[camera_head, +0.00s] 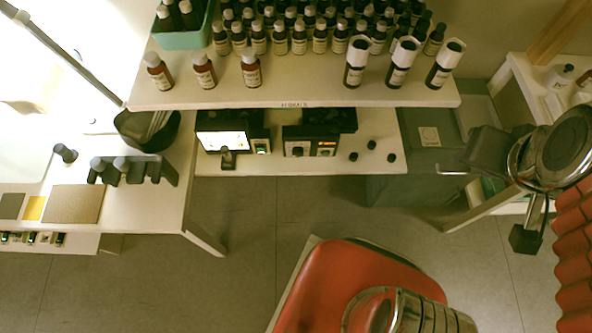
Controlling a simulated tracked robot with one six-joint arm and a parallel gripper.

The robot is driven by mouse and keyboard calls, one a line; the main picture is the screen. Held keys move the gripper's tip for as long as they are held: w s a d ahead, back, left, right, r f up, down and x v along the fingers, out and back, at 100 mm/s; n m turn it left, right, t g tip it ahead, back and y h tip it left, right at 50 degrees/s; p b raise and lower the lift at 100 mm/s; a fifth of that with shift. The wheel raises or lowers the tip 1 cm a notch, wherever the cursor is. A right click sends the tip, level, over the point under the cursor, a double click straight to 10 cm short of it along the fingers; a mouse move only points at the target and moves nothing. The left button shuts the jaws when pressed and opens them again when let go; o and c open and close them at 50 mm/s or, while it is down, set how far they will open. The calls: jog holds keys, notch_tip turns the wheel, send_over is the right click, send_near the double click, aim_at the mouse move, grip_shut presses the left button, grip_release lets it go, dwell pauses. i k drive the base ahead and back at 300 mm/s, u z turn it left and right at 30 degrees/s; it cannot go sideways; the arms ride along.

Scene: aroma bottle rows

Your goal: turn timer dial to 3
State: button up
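The timer appears to be the black box (311,138) on the lower shelf, under the bottle shelf. A small round dial (297,151) with a pale mark sits on its front, beside a lit orange display (326,152). The dial's numbers and pointer are too small to read. My gripper seems to be the dark grey part (486,148) at the right, end of my arm, in front of the grey cabinet. It is well right of the timer and apart from it. Its fingers cannot be made out clearly.
A device with a lit white panel (222,141) and green switch stands left of the timer. Several small black knobs (391,157) lie to its right. The shelf (200,98) above carries rows of brown bottles and overhangs the timer. Open floor (250,215) lies in front.

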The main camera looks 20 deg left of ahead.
aim_at(297, 150)
jog(key=u, duration=0.05)
jog(key=k, duration=1.65)
jog(key=u, duration=1.8)
jog(key=i, duration=1)
jog(key=u, duration=0.05)
